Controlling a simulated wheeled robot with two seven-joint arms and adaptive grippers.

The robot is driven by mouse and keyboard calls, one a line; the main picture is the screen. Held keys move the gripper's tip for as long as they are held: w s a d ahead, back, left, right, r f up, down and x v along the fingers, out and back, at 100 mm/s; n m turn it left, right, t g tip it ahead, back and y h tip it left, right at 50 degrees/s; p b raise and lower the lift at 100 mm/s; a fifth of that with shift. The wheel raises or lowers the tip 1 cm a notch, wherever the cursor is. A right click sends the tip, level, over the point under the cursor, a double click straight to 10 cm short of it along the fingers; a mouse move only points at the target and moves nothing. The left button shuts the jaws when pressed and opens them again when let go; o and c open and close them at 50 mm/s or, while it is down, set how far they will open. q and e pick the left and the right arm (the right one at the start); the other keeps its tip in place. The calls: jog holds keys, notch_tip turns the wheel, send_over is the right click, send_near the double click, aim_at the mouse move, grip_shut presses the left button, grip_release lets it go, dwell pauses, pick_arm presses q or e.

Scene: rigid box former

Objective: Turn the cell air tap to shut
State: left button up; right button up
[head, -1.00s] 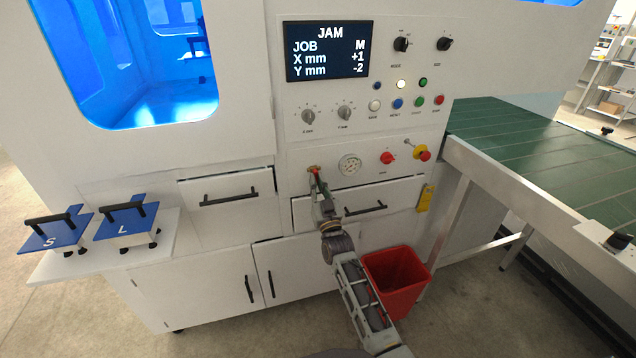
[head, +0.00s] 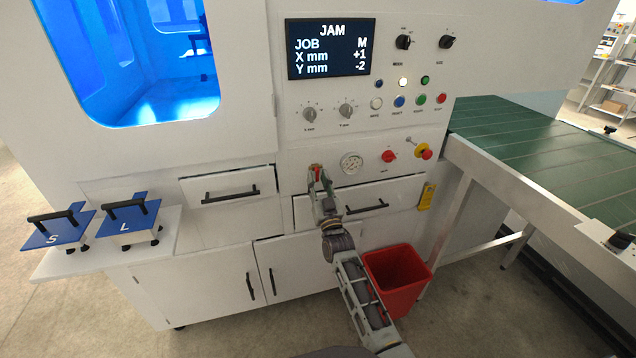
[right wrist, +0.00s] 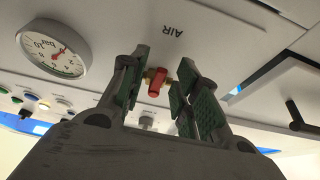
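The cell air tap (right wrist: 157,83) shows in the right wrist view as a red handle on a brass body, beside the label AIR. In the head view the red of the tap (head: 316,168) shows at the left of the lower panel, partly hidden by my gripper. My right gripper (right wrist: 160,80) is open, with its green-padded fingers on either side of the tap handle. Gaps show between the pads and the handle, so I see no grip on it. The right gripper also shows in the head view (head: 317,178). My left gripper is not in view.
Drawers (head: 228,188) lie below. A red bin (head: 397,281) stands on the floor. The screen (head: 328,48) reads JAM.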

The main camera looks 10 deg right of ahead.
jog(key=v, duration=1.2)
dwell(0.6)
dwell(1.4)
